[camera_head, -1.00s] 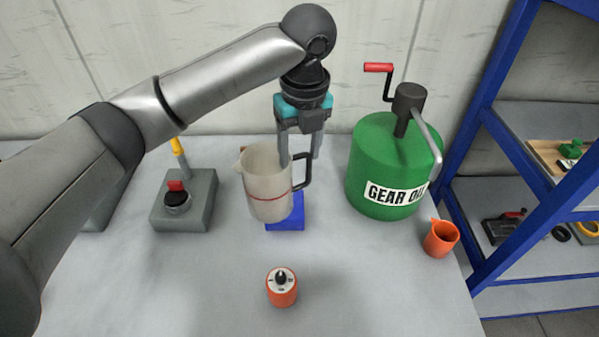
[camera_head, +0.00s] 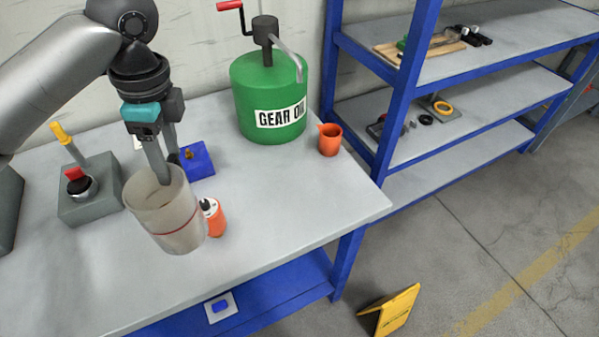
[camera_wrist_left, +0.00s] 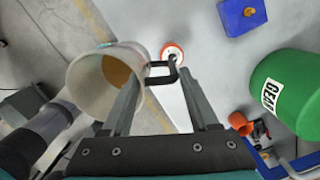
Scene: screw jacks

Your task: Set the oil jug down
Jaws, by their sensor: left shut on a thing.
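The oil jug (camera_head: 163,222) is a translucent beige vessel with a red line around it, upright or slightly tilted in the head view. My left gripper (camera_head: 165,172) is shut on it from above. In the wrist view the jug (camera_wrist_left: 88,88) hangs left of the fingers, with a brownish surface inside. Its black handle (camera_wrist_left: 160,72) shows at the left gripper's fingers (camera_wrist_left: 160,100). The jug appears over the front part of the table (camera_head: 330,200); whether its base touches the top is unclear. My right gripper is not in view.
An orange knobbed device (camera_head: 214,218) stands close behind the jug's right side. A blue block (camera_head: 198,160), green gear oil drum (camera_head: 268,95) and orange cup (camera_head: 330,140) stand farther back. A grey switch box (camera_head: 88,195) is left. The table's right front is clear.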

